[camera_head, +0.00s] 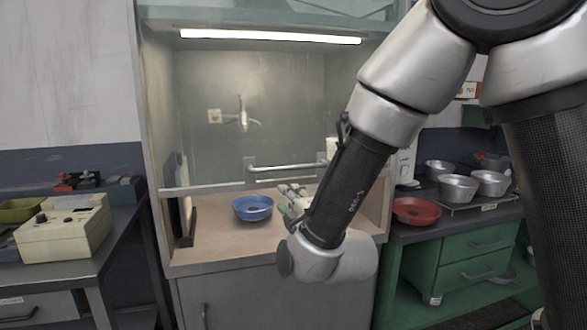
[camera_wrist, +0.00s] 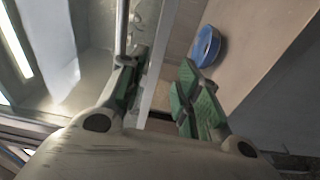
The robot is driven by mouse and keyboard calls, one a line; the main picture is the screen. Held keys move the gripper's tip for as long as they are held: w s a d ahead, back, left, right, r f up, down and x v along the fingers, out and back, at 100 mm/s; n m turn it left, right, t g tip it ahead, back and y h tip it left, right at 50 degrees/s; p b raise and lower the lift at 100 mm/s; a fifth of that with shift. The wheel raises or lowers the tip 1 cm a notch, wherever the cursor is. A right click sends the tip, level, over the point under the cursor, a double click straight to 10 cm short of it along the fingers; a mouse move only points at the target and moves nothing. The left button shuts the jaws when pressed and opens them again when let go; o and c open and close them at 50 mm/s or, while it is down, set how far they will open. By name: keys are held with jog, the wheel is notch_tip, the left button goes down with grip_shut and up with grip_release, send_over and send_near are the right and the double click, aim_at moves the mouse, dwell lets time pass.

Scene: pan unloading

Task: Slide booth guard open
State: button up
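The booth guard (camera_head: 215,150) is a clear pane with a pale lower rail, partly lowered over the booth front. The opening below it shows the booth floor. A horizontal bar handle (camera_head: 280,168) sits on the guard near its lower edge; the handle also shows in the wrist view (camera_wrist: 122,28). My gripper (camera_head: 292,192) is at the guard's lower edge, near the right part of the handle, partly hidden by my wrist. In the wrist view its green-padded fingers (camera_wrist: 160,88) are apart, with the guard's lower rail (camera_wrist: 154,62) between them. Contact with the handle cannot be told.
A blue bowl (camera_head: 252,208) stands on the booth floor; it also shows in the wrist view (camera_wrist: 206,46). A red pan (camera_head: 417,211) and several metal pots (camera_head: 458,188) stand on the right bench. A cream control box (camera_head: 65,230) is on the left table.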

aim_at(294, 169)
jog(key=w+r+t, duration=0.1)
jog(key=w+r, duration=0.2)
jog(key=w, duration=0.2)
jog(key=w+r+t+h, duration=0.1)
jog(key=w+r, duration=0.1)
jog(key=shift+w+d+r+m+t, duration=0.2)
jog(key=shift+d+r+m+t, duration=0.1)
jog(key=shift+r, duration=0.05)
grip_shut()
